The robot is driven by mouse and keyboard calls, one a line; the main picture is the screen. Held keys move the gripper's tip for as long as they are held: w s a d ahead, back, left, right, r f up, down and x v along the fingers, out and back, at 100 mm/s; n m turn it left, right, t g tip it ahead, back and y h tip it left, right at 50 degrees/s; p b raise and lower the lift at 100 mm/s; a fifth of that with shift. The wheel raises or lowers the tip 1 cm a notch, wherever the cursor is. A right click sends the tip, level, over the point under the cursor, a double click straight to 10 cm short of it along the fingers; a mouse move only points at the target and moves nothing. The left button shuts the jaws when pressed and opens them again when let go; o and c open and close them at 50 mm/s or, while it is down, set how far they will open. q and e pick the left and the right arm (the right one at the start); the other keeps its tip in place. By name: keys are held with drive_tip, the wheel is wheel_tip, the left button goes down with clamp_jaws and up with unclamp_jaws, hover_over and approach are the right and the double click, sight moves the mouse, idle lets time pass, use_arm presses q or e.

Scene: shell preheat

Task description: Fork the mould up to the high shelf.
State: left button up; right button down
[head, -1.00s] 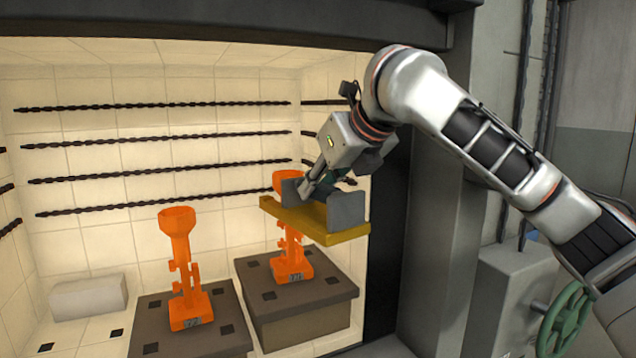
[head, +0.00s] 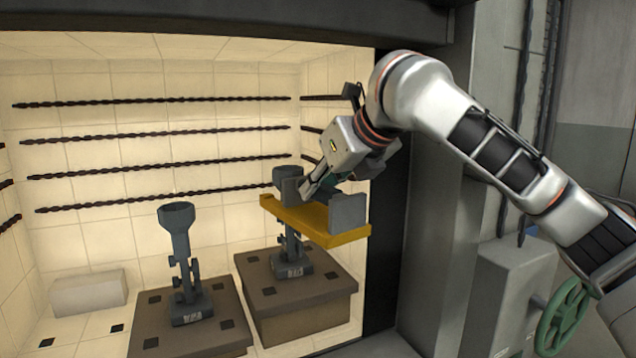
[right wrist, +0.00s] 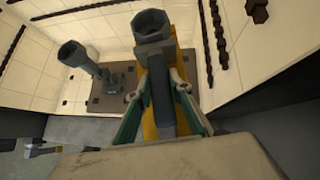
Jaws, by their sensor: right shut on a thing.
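Two dark grey moulds with funnel-shaped cups stand upright in the chamber. The left mould (head: 180,245) is on the lower brown block (head: 225,335). The right mould (head: 291,268) appears to rest on the taller brown block (head: 300,325). My right gripper (head: 322,188) is shut on the grey handle part of a yellow fork (head: 330,233). The fork is level at the right mould's upper stem, below its cup, and hides part of the stem; I cannot tell whether it bears the mould. In the right wrist view, the green fingers (right wrist: 160,95) clasp a dark bar, with a cup (right wrist: 152,25) just beyond.
Dark twisted rods (head: 160,167) run along the chamber's tiled back wall. A pale brick (head: 88,292) lies at the left on the floor. A dark door post (head: 388,230) stands close to the right of the fork. A green handwheel (head: 563,315) is outside, lower right.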

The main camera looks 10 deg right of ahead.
sight(338, 193)
drive_tip(key=shift+s+f, duration=0.1)
drive_tip(key=shift+s, duration=0.1)
idle(0.3)
drive_tip(key=shift+s+d, duration=0.3)
drive_tip(key=shift+s, duration=0.45)
drive_tip(key=shift+s+d, duration=0.3)
drive_tip(key=shift+s, duration=0.45)
drive_tip(key=shift+s+d, duration=0.3)
drive_tip(key=shift+s, duration=0.45)
drive_tip(key=shift+s+d, duration=0.3)
drive_tip(key=shift+s, duration=0.5)
drive_tip(key=shift+s+d, duration=0.3)
drive_tip(key=shift+s, duration=0.45)
drive_tip(key=shift+s+d, duration=0.3)
drive_tip(key=shift+s, duration=0.5)
drive_tip(key=shift+s, duration=0.1)
drive_tip(key=shift+s+d, duration=0.3)
drive_tip(key=shift+s, duration=0.45)
drive_tip(key=shift+s+d, duration=0.3)
drive_tip(key=shift+s, duration=0.4)
drive_tip(key=shift+s+d, duration=0.3)
drive_tip(key=shift+s, duration=0.45)
drive_tip(key=shift+s+d, duration=0.3)
drive_tip(key=shift+s, duration=0.5)
drive_tip(key=shift+s+d, duration=0.3)
drive_tip(key=shift+s, duration=0.45)
drive_tip(key=shift+s+d, duration=0.3)
drive_tip(key=shift+s, duration=0.5)
